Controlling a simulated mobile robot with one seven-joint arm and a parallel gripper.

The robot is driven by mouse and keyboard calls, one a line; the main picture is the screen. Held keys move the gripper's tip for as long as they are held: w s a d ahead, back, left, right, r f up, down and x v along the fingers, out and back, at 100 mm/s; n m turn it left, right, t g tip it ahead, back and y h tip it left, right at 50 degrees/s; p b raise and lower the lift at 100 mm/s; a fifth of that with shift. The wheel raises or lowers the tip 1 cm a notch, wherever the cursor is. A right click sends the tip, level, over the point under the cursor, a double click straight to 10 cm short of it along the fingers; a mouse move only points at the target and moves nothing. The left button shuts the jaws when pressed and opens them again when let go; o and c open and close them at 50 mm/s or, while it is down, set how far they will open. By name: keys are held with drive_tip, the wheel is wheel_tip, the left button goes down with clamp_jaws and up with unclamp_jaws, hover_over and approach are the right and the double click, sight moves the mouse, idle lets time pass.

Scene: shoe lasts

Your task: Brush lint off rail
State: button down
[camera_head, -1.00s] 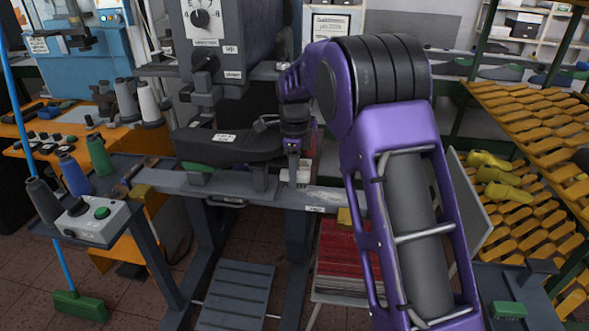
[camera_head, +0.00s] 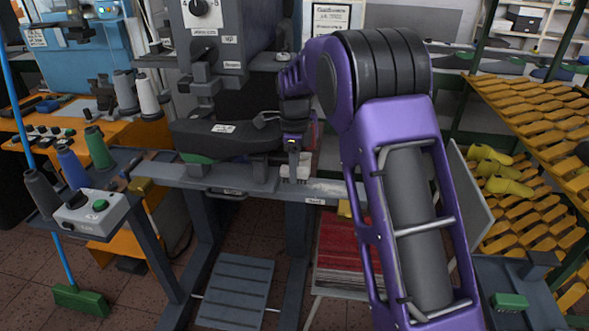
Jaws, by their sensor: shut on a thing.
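The grey rail (camera_head: 222,180) runs across the front of the dark machine, below a black shoe-last shape (camera_head: 228,140). A pale, whitish patch, perhaps lint (camera_head: 325,188), shows on the rail just right of my gripper. My gripper (camera_head: 293,153) points down over the rail, to the right of the black last. It is shut on a small brush (camera_head: 297,172), which shows only as a pale block with a dark upright part. The brush is at the rail's top; I cannot tell whether it touches. My purple arm hides the rail's right end.
A control box with a green button (camera_head: 90,213) and thread cones (camera_head: 75,172) stand at the left. A green broom (camera_head: 80,299) leans there. A grey pedal plate (camera_head: 233,290) and red stack (camera_head: 342,245) lie below the rail.

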sight(307, 170)
drive_tip(key=shift+s+d+r, duration=0.1)
drive_tip(key=shift+s+d, duration=0.05)
drive_tip(key=shift+d, duration=0.65)
drive_tip(key=shift+s+d, duration=0.15)
drive_tip(key=shift+d, duration=0.6)
drive_tip(key=shift+s+d+f+p, duration=0.2)
drive_tip(key=shift+s+d, duration=0.25)
drive_tip(key=shift+d, duration=1.8)
drive_tip(key=shift+s+d+f+p, duration=0.1)
drive_tip(key=shift+s+d+f, duration=0.25)
drive_tip(key=shift+d, duration=1.85)
drive_tip(key=shift+s+d+f+p, duration=0.1)
drive_tip(key=shift+s+d, duration=0.45)
drive_tip(key=shift+d, duration=1.7)
